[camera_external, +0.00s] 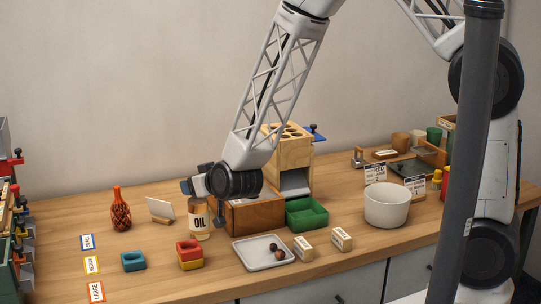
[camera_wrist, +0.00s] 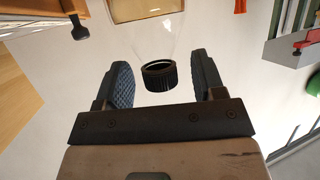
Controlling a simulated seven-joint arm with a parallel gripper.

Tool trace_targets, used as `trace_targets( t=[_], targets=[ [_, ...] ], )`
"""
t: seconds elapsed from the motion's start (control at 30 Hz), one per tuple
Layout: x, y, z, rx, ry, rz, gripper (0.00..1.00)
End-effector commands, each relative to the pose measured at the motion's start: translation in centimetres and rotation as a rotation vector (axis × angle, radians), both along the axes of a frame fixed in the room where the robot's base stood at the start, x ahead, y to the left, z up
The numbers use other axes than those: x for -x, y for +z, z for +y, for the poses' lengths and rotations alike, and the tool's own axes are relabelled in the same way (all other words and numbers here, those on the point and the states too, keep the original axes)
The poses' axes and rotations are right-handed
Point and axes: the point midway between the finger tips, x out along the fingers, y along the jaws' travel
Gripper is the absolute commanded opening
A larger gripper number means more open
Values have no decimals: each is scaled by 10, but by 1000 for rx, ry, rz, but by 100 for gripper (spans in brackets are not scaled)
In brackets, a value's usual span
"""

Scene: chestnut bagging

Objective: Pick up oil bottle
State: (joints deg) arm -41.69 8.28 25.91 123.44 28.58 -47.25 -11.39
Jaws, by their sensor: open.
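The oil bottle (camera_external: 199,222) stands upright on the wooden table, with a pale label reading OIL. My gripper (camera_external: 190,187) is at its top, and the gripper hides the cap in the external view. In the wrist view, my gripper (camera_wrist: 160,64) is open, with its two dark ridged fingers spread apart. The black cap (camera_wrist: 160,76) and clear neck of the oil bottle (camera_wrist: 150,38) lie between them. Gaps show on both sides of the cap.
A wooden box (camera_external: 252,217) stands close to the right of the bottle. Red and yellow blocks (camera_external: 189,251) and a grey tray (camera_external: 252,262) lie in front.

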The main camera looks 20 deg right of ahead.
Motion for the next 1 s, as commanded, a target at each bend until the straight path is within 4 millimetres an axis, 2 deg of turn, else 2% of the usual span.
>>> trace_targets(
  t=[0.33, 0.97, 1.0],
  targets=[
    [-21, -10, 7, 0, -1, 1, 63],
    [-22, -10, 7, -1, 0, 1, 63],
    [-22, -10, 7, -1, -1, 0, 57]
  ],
)
